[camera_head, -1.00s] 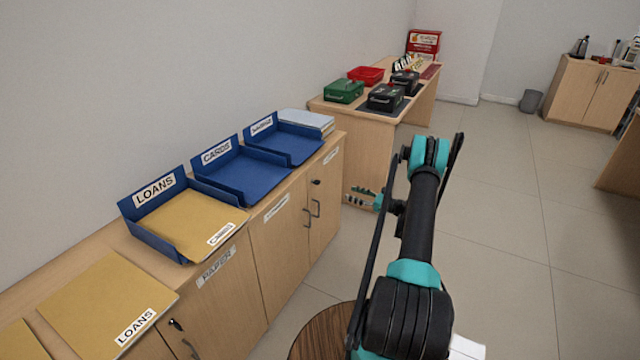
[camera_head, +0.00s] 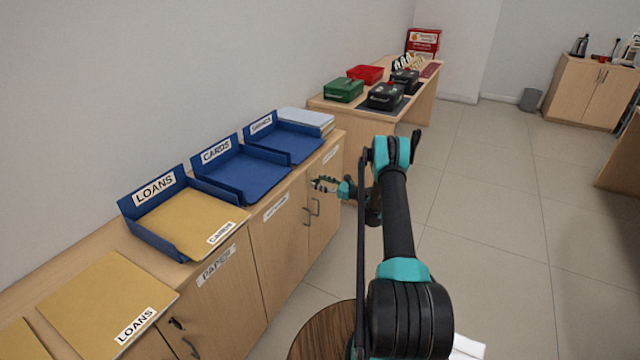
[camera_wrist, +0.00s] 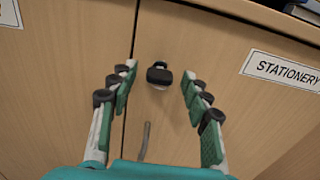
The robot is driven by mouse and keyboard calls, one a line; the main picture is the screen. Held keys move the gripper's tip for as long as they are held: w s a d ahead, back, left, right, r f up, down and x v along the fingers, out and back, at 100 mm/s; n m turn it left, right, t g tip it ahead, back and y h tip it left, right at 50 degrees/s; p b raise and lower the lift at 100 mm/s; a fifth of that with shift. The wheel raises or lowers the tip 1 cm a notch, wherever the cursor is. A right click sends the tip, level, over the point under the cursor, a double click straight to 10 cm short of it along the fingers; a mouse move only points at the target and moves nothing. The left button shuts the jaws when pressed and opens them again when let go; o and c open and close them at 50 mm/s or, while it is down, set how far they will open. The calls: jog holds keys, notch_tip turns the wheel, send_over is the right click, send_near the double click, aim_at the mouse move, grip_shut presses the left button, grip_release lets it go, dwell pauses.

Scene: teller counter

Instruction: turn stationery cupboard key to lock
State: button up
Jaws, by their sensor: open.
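The stationery cupboard door (camera_wrist: 240,110) fills the right of the wrist view, with its STATIONERY label (camera_wrist: 284,71) at the upper right. A black key (camera_wrist: 159,75) sits in the lock near the door's left edge. My gripper (camera_wrist: 157,80) is open in the wrist view, one finger on each side of the key, with a gap visible on both sides. In the head view my gripper (camera_head: 325,184) is at the cupboard front, above the door handles, and covers the key there.
A grey handle (camera_wrist: 144,141) hangs below the key. Blue trays (camera_head: 240,175) and folders stand on the cupboard top above. A desk with cash boxes (camera_head: 386,95) stands behind. The floor to the right is clear.

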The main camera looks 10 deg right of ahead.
jog(key=shift+w+a, duration=0.15)
jog(key=shift+a, duration=0.05)
grip_shut()
dwell(0.3)
jog(key=shift+n, duration=8.9)
